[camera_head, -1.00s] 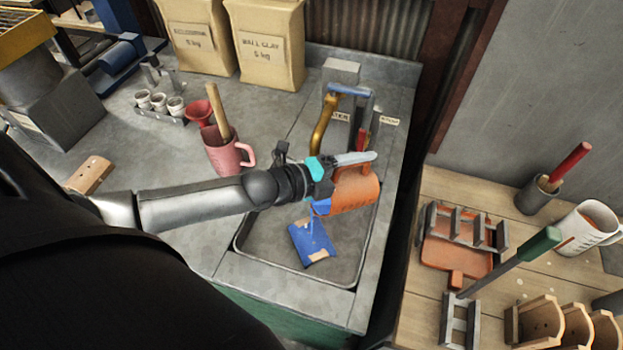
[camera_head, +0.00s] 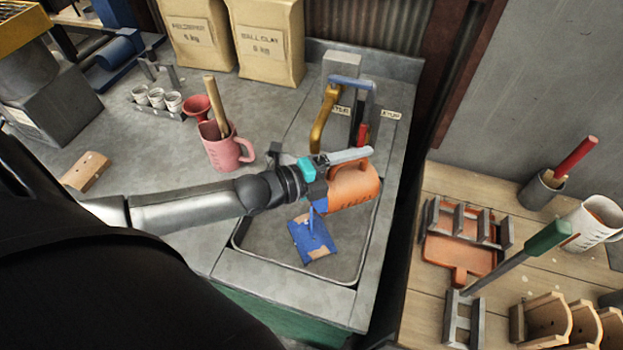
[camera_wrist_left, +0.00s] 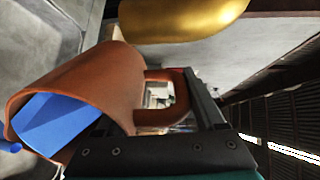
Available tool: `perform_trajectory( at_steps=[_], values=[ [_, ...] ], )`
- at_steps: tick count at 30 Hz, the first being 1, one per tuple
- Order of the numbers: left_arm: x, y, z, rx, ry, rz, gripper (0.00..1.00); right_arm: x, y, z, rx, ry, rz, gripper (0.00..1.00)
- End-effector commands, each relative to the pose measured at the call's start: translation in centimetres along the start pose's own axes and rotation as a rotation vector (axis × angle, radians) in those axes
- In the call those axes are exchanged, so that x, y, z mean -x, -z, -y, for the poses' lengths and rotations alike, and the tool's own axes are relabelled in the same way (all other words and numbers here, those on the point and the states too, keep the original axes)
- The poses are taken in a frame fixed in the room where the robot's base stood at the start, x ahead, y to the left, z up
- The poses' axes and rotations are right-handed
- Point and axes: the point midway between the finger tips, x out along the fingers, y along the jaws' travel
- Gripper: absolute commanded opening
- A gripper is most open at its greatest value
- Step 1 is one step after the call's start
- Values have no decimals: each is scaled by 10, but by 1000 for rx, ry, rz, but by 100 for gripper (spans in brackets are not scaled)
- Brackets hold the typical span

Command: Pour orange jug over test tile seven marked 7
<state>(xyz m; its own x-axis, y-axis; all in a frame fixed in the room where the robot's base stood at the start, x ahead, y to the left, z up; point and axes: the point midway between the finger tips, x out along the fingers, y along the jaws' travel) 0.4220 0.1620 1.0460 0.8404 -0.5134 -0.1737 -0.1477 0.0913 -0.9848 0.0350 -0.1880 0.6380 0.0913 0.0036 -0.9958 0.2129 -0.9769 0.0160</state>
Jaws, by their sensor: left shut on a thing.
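The orange jug (camera_head: 352,188) is held on its side over the sink, mouth toward the left. A thin blue stream falls from its mouth onto a tile (camera_head: 318,254) in the sink. The tile is mostly blue, with tan patches at its lower edge; no number can be read on it. My left gripper (camera_head: 342,158) is shut on the jug's handle. In the left wrist view the jug (camera_wrist_left: 88,85) shows blue liquid inside at its mouth, and the dark fingers (camera_wrist_left: 205,108) close around its handle (camera_wrist_left: 181,88). My right gripper is out of view.
The tile lies in a shallow grey sink (camera_head: 262,252). A brass tap (camera_head: 324,118) stands just behind the jug. A pink mug (camera_head: 228,153) is to the left. A wooden table (camera_head: 420,318) with a rack and tools is to the right.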

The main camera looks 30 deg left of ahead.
Motion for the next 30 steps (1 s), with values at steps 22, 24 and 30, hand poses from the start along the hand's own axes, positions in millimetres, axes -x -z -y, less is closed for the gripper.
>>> perform_trajectory(
  at_steps=[22, 24, 30],
  values=[
    [3, 0, -4, 0, 45, 1, 0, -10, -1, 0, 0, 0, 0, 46],
    [4, 0, -4, 0, 56, 1, 0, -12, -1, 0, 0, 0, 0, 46],
    [7, 0, -5, 1, 86, 1, 0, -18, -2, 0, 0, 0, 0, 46]
  ],
)
